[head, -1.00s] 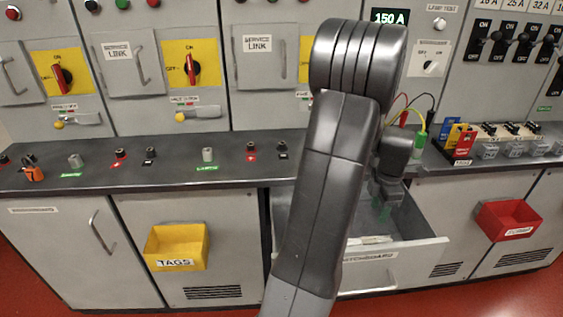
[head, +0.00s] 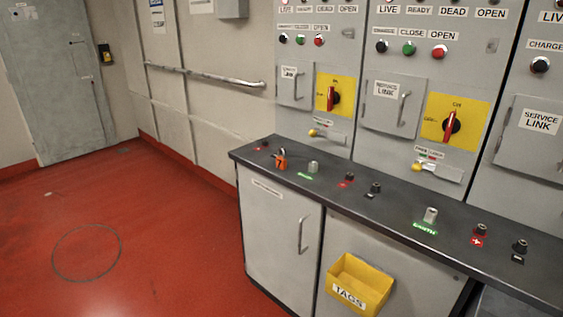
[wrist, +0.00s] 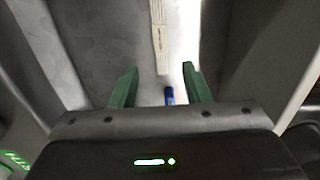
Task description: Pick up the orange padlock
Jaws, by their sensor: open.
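The orange padlock (head: 281,160) stands on the dark bench top near its far left end in the head view. It has a dark shackle and sits beside a grey terminal post. My gripper (wrist: 153,84) shows only in the wrist view, with its two green fingers apart and nothing between them. Below the fingers are the inside of a grey drawer, a pale labelled strip (wrist: 159,35) and a small blue item (wrist: 169,96). The padlock is not in the wrist view, so the gripper is well away from it.
The dark bench top (head: 400,213) carries several terminal posts. A yellow TAGS bin (head: 357,284) hangs on the cabinet front below. Panels with red switches and handles rise behind.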

